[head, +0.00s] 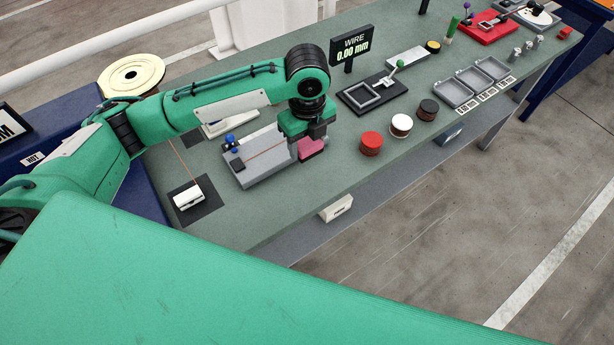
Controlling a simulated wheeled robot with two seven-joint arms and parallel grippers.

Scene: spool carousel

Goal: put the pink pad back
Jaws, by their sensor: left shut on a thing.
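The pink pad (311,148) is a small pink block under my left gripper (306,138). The gripper is shut on it, just above or at the right end of the grey block fixture (262,171). I cannot tell whether the pad touches the bench or the fixture. The fixture carries a thin reddish wire, a blue knob (230,139) and a small black block. My right gripper does not show.
A "WIRE 0.00 mm" display (351,48), a black frame fixture (372,93) and grey trays (470,82) stand farther back. Bare bench lies in front of the grey fixture.

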